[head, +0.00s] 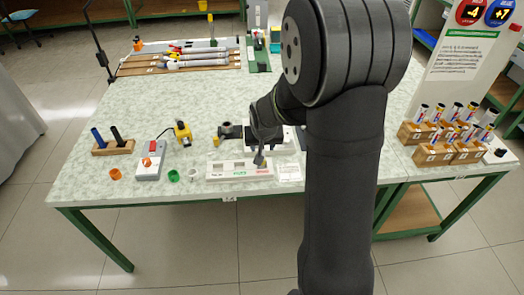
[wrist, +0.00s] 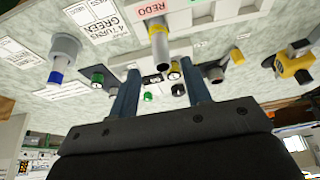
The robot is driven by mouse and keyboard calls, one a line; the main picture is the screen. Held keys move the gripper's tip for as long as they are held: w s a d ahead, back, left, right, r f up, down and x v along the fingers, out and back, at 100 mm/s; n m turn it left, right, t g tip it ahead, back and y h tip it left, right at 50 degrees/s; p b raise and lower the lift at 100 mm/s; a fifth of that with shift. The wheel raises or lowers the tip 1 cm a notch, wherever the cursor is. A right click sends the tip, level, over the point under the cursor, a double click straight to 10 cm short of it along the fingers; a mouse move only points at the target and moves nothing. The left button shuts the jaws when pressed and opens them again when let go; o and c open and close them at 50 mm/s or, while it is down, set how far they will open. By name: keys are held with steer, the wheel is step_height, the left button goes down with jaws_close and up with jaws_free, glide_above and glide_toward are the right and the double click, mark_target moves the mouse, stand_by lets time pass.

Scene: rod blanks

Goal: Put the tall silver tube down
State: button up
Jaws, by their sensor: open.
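A silver tube (wrist: 159,48) with a yellow band and a dark collar shows beside the REDO label in the wrist view. It looks upright, with its near end in line with the gap between my fingertips. My gripper (wrist: 160,66) is open, with one finger on either side of that gap and nothing clamped. In the head view my gripper (head: 260,160) is low over the red-labelled right end of the white tray (head: 214,176); the arm hides part of this area. A second grey cylinder with a blue end (wrist: 62,58) is at the left of the wrist view.
A yellow-bodied device (wrist: 295,66) is to the right in the wrist view. In the head view, a wooden rack (head: 113,149), a grey box (head: 150,163) and loose rings lie left of the tray. Filled wooden blocks (head: 433,156) stand at right. The table's left middle is clear.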

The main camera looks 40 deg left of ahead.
steer(key=shift+v, duration=1.4)
steer(key=x, duration=1.2)
steer(key=shift+f, duration=0.15)
